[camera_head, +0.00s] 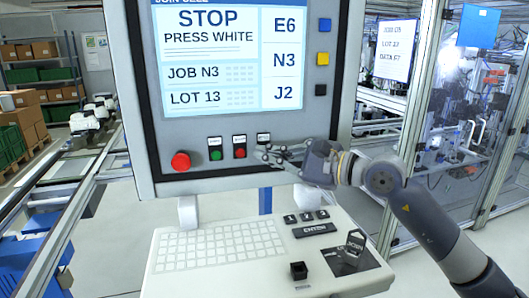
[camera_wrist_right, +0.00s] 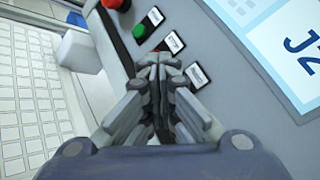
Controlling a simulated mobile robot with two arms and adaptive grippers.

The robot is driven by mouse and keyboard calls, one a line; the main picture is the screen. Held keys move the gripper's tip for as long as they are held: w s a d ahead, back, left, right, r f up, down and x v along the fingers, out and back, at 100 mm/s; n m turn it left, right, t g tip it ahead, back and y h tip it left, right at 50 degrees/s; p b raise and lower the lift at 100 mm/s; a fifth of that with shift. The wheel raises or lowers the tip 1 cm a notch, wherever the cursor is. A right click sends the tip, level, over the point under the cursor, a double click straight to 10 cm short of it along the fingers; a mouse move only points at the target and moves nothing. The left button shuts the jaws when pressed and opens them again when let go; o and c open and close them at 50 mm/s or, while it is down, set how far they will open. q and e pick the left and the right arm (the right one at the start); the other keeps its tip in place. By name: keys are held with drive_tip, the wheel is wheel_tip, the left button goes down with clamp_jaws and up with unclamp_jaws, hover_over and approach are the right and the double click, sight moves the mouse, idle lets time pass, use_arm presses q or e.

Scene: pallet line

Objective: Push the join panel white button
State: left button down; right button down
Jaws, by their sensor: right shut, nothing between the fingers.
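The join panel (camera_head: 345,95) stands upright in the head view, and its screen (camera_head: 215,75) reads STOP, PRESS WHITE. Along its lower edge are a red mushroom knob (camera_head: 180,161), a green button (camera_head: 216,155), a red button (camera_head: 239,153) and a third label (camera_head: 264,137). The spot under that third label is covered by my right gripper, so no white button shows. My right gripper (camera_head: 263,153) is shut and empty, fingertips at the button row; contact cannot be told. In the right wrist view its closed fingers (camera_wrist_right: 158,68) overlap the row beside the third label (camera_wrist_right: 197,76).
Blue, yellow and black squares line the panel's right side. A glass-walled cell (camera_head: 460,120) stands at right, a conveyor (camera_head: 75,165) at left.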

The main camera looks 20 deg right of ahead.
drive_tip(key=shift+w, duration=0.35)
drive_tip(key=shift+w, duration=0.45)
idle(0.7)
drive_tip(key=shift+d+b, duration=0.1)
drive_tip(key=shift+b, duration=0.2)
drive_tip(key=shift+s+b, duration=0.4)
drive_tip(key=shift+s, duration=0.45)
